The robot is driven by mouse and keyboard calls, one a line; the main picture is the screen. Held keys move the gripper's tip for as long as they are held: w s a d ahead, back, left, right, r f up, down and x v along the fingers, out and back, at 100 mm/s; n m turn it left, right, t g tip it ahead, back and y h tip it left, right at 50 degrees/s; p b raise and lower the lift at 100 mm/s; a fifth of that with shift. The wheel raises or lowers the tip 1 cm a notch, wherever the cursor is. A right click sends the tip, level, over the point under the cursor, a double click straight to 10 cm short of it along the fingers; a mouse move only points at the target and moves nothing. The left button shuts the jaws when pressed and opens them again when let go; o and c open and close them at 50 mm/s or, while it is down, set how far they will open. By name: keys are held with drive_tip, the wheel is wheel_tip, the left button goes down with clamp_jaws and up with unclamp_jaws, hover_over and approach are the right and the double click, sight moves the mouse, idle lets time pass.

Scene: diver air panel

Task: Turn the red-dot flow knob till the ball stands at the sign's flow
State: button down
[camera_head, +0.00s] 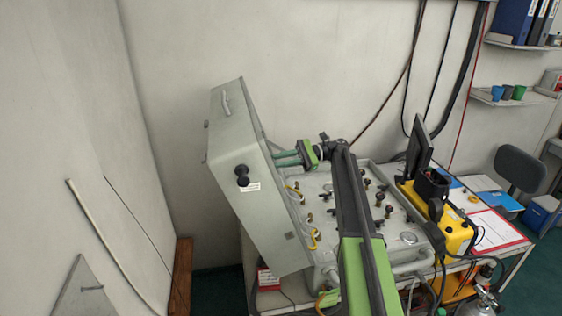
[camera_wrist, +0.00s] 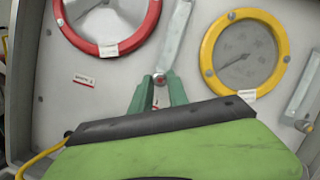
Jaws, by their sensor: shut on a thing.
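In the wrist view the flow knob (camera_wrist: 160,79), small with a reddish dot, sits at the foot of a slanted grey flow tube (camera_wrist: 176,35). My gripper (camera_wrist: 159,88) has its two green fingers shut on this knob, one on each side. I cannot make out a ball in the tube. A small white label (camera_wrist: 85,80) with red marking is to the left; its text is too small to read. In the head view my gripper (camera_head: 287,158) reaches left to the inner face of the upright grey panel case (camera_head: 235,140); the knob is hidden there.
A red-rimmed gauge (camera_wrist: 84,42) is left of the tube and a yellow-rimmed gauge (camera_wrist: 208,52) right. A second tube (camera_wrist: 305,85) with a knob (camera_wrist: 303,125) is at far right. Several valves (camera_head: 380,198) rise from the flat panel under my arm. A yellow case (camera_head: 458,232) stands right.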

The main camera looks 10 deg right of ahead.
drive_tip(key=c, duration=1.3)
unclamp_jaws()
drive_tip(key=s+d+m+t, duration=0.2)
drive_tip(key=d+m+t, duration=0.2)
drive_tip(key=d+m, duration=0.9)
drive_tip(key=a+n, duration=0.1)
drive_tip(key=a, duration=0.3)
drive_tip(key=w+a+n, duration=0.1)
drive_tip(key=a, duration=0.3)
drive_tip(key=a+n, duration=0.1)
drive_tip(key=a, duration=0.4)
drive_tip(key=shift+w+a+f+n+b, duration=0.15)
drive_tip(key=shift+w+n+b, duration=0.1)
drive_tip(key=shift+n+b, duration=0.15)
